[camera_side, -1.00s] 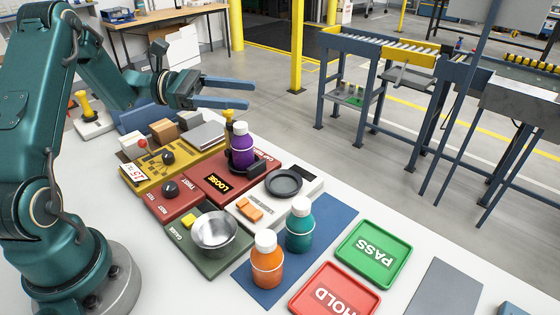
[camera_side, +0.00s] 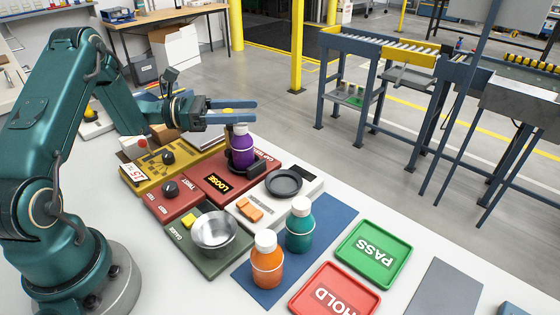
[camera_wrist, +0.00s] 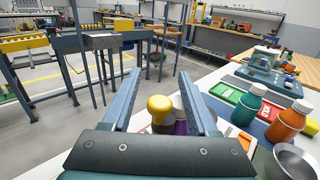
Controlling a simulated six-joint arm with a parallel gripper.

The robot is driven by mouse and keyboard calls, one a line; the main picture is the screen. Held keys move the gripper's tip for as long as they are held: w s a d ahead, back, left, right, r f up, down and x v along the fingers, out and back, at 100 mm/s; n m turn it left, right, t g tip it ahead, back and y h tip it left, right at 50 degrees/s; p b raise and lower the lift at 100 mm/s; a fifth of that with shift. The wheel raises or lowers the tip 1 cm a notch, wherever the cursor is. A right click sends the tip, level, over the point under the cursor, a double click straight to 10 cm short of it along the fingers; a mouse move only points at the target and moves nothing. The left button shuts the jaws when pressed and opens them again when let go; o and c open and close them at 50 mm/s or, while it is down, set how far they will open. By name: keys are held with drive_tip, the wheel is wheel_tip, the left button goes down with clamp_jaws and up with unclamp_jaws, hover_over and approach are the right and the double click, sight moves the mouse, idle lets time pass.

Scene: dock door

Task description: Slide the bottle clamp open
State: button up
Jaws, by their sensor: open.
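The purple bottle (camera_side: 242,148) with a white cap stands upright in the black clamp (camera_side: 246,168) on the red station. The station's display (camera_side: 223,183) reads LOOSE. A yellow knob (camera_side: 228,111) on a dark post rises behind the bottle. My gripper (camera_side: 254,111) is open, level above the station, its two blue fingers on either side of the knob. In the wrist view the knob (camera_wrist: 160,104) shows between the fingers, near their base, with a gap on both sides. Only a sliver of the purple bottle (camera_wrist: 180,127) shows there; the clamp jaws are hidden.
The orange bottle (camera_side: 267,262) and teal bottle (camera_side: 300,225) stand on a blue mat. The metal bowl (camera_side: 214,230), dark round dish (camera_side: 284,183), green PASS tray (camera_side: 374,254) and red HOLD tray (camera_side: 335,297) are nearby.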

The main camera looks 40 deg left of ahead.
clamp_jaws()
idle(1.4)
